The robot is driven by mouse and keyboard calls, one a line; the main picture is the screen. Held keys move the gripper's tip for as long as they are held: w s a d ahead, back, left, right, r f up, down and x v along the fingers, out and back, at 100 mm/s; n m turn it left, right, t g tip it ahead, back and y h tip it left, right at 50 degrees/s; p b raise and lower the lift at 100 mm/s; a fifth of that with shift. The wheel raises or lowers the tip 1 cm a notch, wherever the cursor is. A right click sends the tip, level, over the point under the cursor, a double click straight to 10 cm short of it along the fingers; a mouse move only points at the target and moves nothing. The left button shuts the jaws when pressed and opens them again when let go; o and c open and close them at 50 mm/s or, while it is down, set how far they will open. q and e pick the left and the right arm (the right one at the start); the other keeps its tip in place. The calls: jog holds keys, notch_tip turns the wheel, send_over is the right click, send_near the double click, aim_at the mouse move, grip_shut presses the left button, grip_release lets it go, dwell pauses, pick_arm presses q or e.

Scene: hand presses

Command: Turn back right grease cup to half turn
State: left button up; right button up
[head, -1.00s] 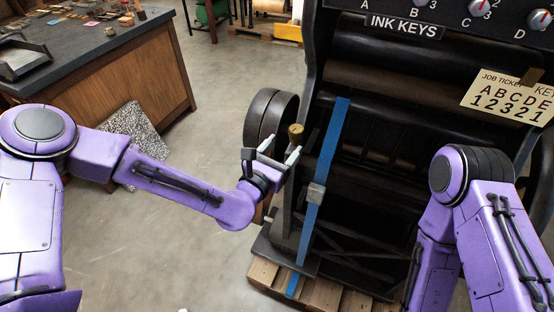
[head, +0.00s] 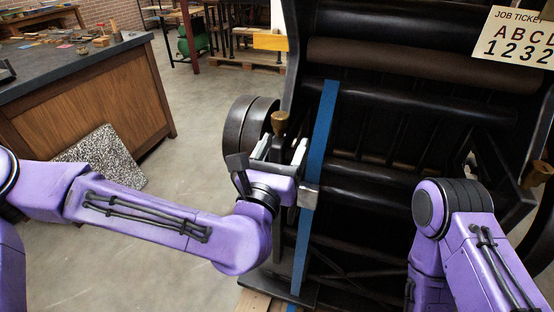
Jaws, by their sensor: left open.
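A brass grease cup (head: 280,122) stands at the left side of the black press (head: 400,105), beside its dark wheels. My left gripper (head: 281,150) is open just below and in front of this cup, one pale finger to each side of it in the picture. I cannot tell whether the fingers touch it. Another brass-coloured, cup-like piece (head: 538,172) shows at the right edge of the press, partly dark. The picture does not show which cup is the back right one. My right arm comes in at the lower right, and its gripper is out of view.
A blue strap (head: 322,125) with a grey buckle runs down the press close to my left gripper. Dark wheels (head: 240,130) stand left of the cup. A job ticket (head: 520,38) hangs at the upper right. A wooden workbench (head: 100,95) stands left, with open floor between.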

aim_at(279, 122)
pick_arm(q)
jog(key=w+y, duration=0.1)
jog(key=w, duration=0.2)
jog(key=w+y+p, duration=0.1)
jog(key=w, duration=0.2)
jog(key=w+n+g+y+p, duration=0.1)
jog(key=w+y, duration=0.1)
jog(key=w, duration=0.1)
jog(key=shift+w+a, duration=0.25)
jog(key=shift+a, duration=0.1)
pick_arm(e)
jog(key=shift+f, duration=0.15)
pick_arm(q)
jog(key=c, duration=1.1)
